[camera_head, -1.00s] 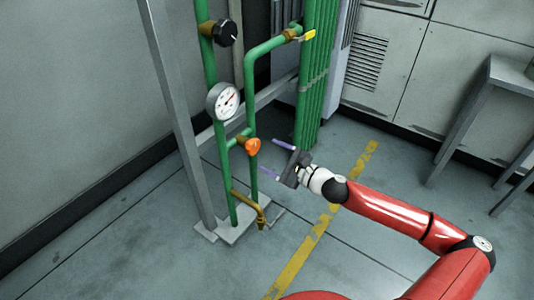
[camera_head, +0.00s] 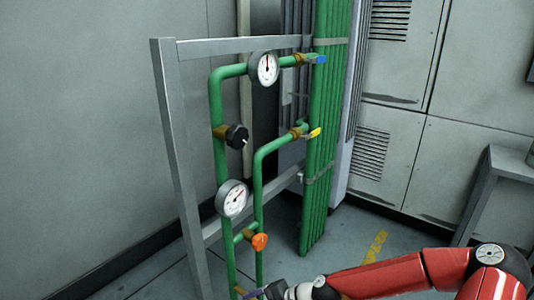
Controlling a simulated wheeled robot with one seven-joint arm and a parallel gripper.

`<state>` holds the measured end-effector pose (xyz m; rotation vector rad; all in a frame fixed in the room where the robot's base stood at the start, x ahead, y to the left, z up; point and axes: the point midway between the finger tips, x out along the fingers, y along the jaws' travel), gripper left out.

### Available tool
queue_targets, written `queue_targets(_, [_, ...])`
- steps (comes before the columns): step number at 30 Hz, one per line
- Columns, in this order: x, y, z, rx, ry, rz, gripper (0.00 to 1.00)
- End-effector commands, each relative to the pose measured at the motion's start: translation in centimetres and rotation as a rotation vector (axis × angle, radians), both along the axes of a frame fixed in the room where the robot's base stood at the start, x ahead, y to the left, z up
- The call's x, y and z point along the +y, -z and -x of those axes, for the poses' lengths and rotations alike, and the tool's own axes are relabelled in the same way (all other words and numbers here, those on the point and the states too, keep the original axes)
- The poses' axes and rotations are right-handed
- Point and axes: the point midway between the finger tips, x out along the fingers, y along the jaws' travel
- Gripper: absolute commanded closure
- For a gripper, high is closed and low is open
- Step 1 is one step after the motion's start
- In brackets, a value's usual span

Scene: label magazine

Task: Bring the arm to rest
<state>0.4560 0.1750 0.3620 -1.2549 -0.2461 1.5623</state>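My gripper (camera_head: 254,293) is at the bottom edge of the picture, at the end of my red arm. It is partly cut off by the frame.
The grey frame (camera_head: 178,150) carries green pipes with an upper gauge (camera_head: 265,67), a lower gauge (camera_head: 232,198), a black knob (camera_head: 237,136), a blue lever (camera_head: 320,59) and a yellow lever (camera_head: 315,133). A grey table (camera_head: 512,165) stands at the right. Floor shows between.

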Motion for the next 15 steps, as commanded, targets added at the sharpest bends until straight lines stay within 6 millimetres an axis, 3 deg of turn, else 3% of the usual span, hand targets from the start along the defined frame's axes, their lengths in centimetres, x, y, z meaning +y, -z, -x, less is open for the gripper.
queue_targets(4, [-2.4,0.7,2.5,-0.039,-0.162,0.234,0.29])
queue_targets(8, [-5.2,0.0,3.9,-0.073,-0.275,0.418,0.29])
queue_targets(15, [-10.4,-4.9,5.1,-0.148,-0.413,0.719,0.29])
